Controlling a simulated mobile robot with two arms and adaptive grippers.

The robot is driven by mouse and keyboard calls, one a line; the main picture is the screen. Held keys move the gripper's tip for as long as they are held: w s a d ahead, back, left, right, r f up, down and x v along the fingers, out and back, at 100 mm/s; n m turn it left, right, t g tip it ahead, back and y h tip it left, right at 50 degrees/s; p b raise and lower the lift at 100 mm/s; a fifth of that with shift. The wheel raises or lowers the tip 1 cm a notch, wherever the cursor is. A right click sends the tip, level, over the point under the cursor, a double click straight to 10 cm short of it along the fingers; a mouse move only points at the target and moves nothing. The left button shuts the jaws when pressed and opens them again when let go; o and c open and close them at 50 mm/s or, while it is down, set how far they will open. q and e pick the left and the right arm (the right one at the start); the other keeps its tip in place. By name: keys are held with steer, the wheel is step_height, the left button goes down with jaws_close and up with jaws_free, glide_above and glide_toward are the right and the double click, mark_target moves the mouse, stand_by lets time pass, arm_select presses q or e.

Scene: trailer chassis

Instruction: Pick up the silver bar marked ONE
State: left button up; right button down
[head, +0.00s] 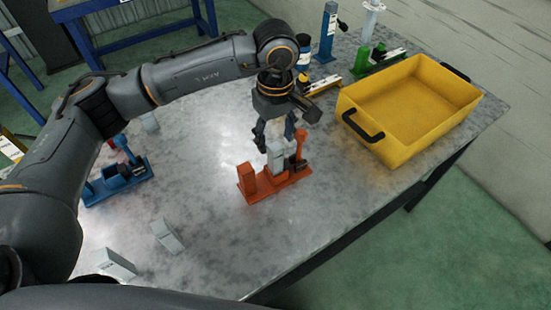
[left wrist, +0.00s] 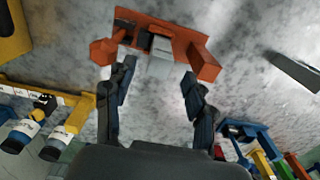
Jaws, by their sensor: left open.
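A silver bar (head: 277,156) stands upright in an orange fixture (head: 246,182) near the middle of the table. My left gripper (head: 274,138) is open, just above this bar, its fingers pointing down. In the left wrist view the silver bar (left wrist: 160,62) lies between and beyond the open fingertips (left wrist: 158,74), against the orange fixture (left wrist: 203,62). I cannot tell whether the fingers touch it. I cannot read the mark ONE on any bar. My right gripper is out of view.
A yellow bin (head: 362,100) with black handles stands at the right. A blue fixture (head: 120,178) is at the left. Yellow, green and blue fixtures (head: 380,66) line the back edge. The table (head: 220,230) is bare in front of the orange fixture.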

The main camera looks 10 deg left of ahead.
mark_target(275, 146)
arm_select(q)
step_height(275, 146, down, 4)
steer(key=p, duration=0.2)
steer(key=shift+f+p, duration=0.1)
steer(key=shift+p, duration=0.2)
steer(key=shift+f, duration=0.5)
steer(key=c, duration=1.1)
jaws_close()
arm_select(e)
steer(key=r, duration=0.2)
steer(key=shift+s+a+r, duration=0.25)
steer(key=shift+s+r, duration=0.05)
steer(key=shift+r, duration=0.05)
